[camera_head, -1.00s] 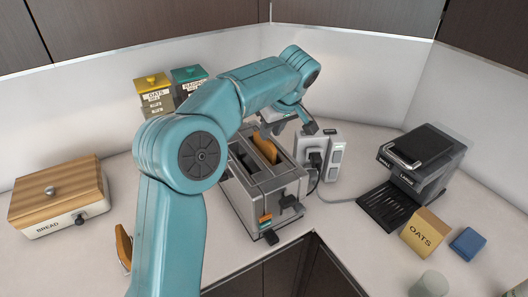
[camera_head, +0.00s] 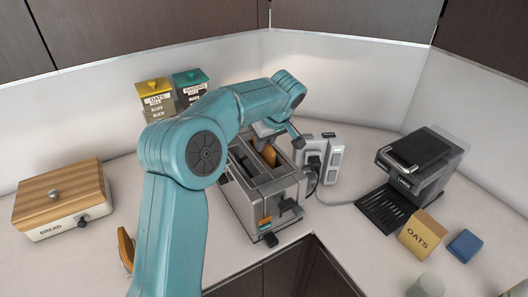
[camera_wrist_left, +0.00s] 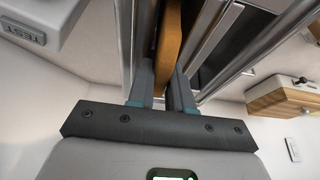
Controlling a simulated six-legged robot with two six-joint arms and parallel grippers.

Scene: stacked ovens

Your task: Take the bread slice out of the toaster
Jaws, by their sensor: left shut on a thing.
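The toaster (camera_head: 258,207) is a grey metal box with two long slots, standing on the counter in the middle of the head view. A brown bread slice (camera_head: 269,154) stands upright in its right slot, its top edge showing. My left gripper (camera_head: 278,141) is down at the far end of that slot, partly hidden by my own arm. In the left wrist view, the fingers of the left gripper (camera_wrist_left: 161,84) are on both sides of the bread slice (camera_wrist_left: 169,40), shut on it between the metal slot walls. My right gripper is not in view.
A power outlet block (camera_head: 322,158) with a plugged cord stands close right of the toaster. A bread box (camera_head: 62,200) is at left, with canisters (camera_head: 157,98) at the back. A coffee machine (camera_head: 422,165) and an oats box (camera_head: 422,235) are at right.

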